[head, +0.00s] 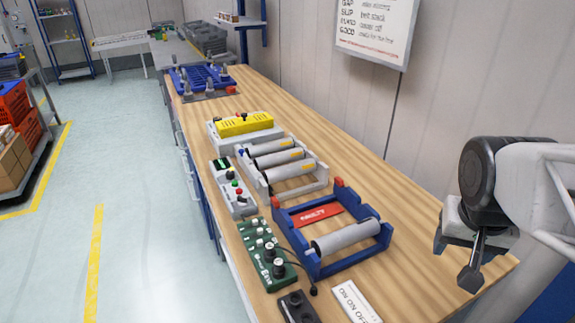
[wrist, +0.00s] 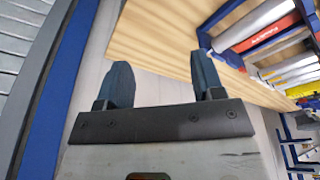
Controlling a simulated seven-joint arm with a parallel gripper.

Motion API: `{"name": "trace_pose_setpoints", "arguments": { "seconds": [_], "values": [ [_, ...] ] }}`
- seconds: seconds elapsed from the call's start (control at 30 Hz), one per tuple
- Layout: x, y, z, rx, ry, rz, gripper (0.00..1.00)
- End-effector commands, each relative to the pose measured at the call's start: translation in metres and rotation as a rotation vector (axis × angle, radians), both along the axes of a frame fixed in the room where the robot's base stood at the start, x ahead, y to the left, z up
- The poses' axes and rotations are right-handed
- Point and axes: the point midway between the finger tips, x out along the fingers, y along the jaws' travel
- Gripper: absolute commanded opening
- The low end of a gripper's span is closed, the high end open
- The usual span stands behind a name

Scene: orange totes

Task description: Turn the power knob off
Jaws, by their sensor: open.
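A small black box with a dark knob-like top (head: 298,306) sits at the near edge of the bench, cut by the bottom of the head view. A white plate with ON and OFF lettering (head: 357,300) lies to its right. My gripper (head: 456,262) is at the right, well apart from these boxes. In the wrist view its two dark fingers (wrist: 163,75) are spread and empty.
A blue roller frame with a red label (head: 318,211) stands between the green box and my gripper. Behind are a grey roller frame (head: 285,168), a button box (head: 232,190) and a yellow-topped unit (head: 244,124). The bench's right side (head: 420,205) is bare wood by the wall.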

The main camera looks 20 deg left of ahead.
Motion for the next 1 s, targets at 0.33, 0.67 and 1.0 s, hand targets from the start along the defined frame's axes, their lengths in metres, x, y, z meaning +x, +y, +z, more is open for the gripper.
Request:
{"name": "trace_pose_setpoints", "arguments": {
  "seconds": [0.33,0.67,1.0],
  "values": [
    [0.070,0.060,0.000,-0.019,-0.014,-0.003,0.62],
    [0.127,0.133,-0.009,-0.029,-0.039,-0.003,0.62],
    [0.173,0.225,-0.030,-0.030,-0.069,0.000,0.62]
  ]
}}
